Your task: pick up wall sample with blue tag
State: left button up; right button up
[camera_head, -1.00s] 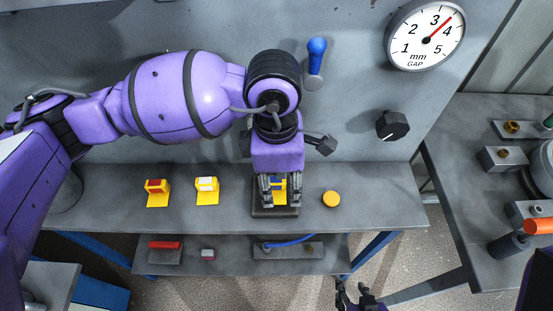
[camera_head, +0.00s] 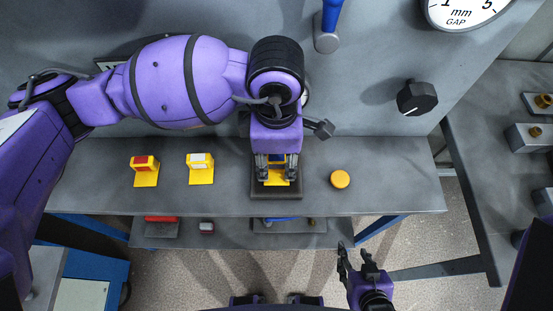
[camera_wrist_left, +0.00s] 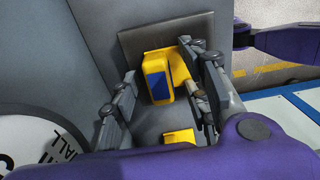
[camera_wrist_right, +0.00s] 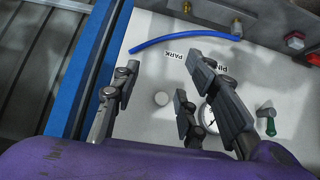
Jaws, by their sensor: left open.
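The wall sample with the blue tag is a yellow L-shaped piece (camera_head: 281,182) on a dark square plate (camera_head: 277,195) on the bench. In the left wrist view its blue face (camera_wrist_left: 158,86) shows between the fingers. My left gripper (camera_head: 277,172) is above it, pointing down, with the fingers open on either side. The fingers partly hide the sample in the head view, and I cannot tell whether they touch it. My right gripper (camera_head: 358,258) is open and empty, in front of the bench and away from the samples.
A red-tagged sample (camera_head: 145,170) and a white-tagged one (camera_head: 200,168) stand to the left on the bench. A yellow-orange disc (camera_head: 340,179) is at the right. A black knob (camera_head: 417,98) and a gauge (camera_head: 465,8) are on the panel behind. A lower shelf (camera_head: 225,240) holds small items.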

pick_arm(q)
jog(key=shift+r, duration=0.15)
jog(key=shift+c, duration=0.2)
jog(key=c, duration=0.6)
jog(key=shift+c, duration=1.2)
grip_shut()
pick_arm(e)
jog(key=shift+s+f, duration=0.25)
jog(key=shift+s, duration=0.45)
